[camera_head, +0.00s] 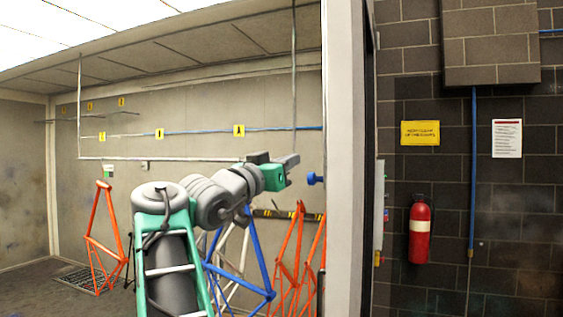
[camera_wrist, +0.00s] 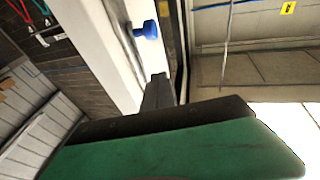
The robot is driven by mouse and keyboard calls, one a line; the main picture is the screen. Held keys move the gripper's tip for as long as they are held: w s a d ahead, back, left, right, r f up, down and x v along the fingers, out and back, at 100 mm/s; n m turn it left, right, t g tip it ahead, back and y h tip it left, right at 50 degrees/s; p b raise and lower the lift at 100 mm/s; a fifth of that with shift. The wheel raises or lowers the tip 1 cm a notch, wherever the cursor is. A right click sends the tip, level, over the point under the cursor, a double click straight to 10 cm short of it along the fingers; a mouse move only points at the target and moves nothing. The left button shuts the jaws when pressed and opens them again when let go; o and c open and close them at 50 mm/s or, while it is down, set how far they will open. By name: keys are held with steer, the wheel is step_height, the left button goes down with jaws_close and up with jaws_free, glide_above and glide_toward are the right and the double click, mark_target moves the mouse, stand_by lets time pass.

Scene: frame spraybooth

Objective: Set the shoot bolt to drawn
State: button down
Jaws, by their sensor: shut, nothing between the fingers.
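The shoot bolt shows as a blue knob (camera_head: 315,179) on the booth side of the pale door post. In the wrist view the blue knob (camera_wrist: 149,30) stands out from the pale post, just beyond my fingertips. My gripper (camera_head: 294,159) is shut and empty. In the head view it is left of and slightly above the knob, with a gap between them. In the wrist view my gripper (camera_wrist: 159,78) points toward the knob without touching it. The rest of the bolt cannot be made out.
The pale post (camera_head: 343,150) stands right of my gripper. Orange frames (camera_head: 298,250) and a blue frame (camera_head: 255,260) stand in the booth behind my arm. A fire extinguisher (camera_head: 419,232) hangs on the dark block wall at right.

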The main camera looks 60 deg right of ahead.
steer(key=d+f, duration=0.2)
steer(key=d, duration=0.3)
steer(key=shift+s+d+f+p, duration=0.3)
steer(key=shift+d+p, duration=0.1)
steer(key=shift+p, duration=0.05)
step_height(320, 180, down, 5)
steer(key=b, duration=0.5)
steer(key=shift+a+f, duration=0.1)
steer(key=shift+f, duration=0.05)
steer(key=shift+w, duration=0.1)
